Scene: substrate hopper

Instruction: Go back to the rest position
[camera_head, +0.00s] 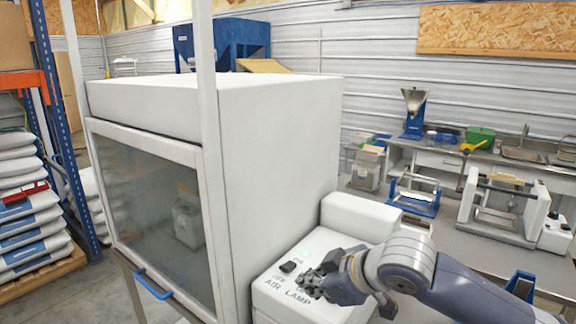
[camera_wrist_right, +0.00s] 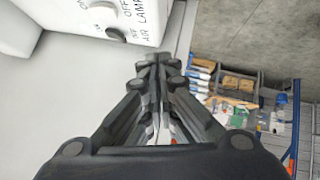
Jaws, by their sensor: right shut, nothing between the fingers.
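My right gripper (camera_head: 312,282) is shut and empty, in front of a white control box (camera_head: 345,300) on the right side of a large white cabinet (camera_head: 280,150). I cannot tell whether the fingers touch the box. My left gripper is not in view.
The cabinet's glass front (camera_head: 160,200) is closed, with a blue handle (camera_head: 153,284). Stacked sacks (camera_head: 25,200) stand at the left beside a blue rack post (camera_head: 62,120). A bench with a funnel device (camera_head: 414,112), a green bin (camera_head: 480,137) and a sink (camera_head: 518,152) is at the right.

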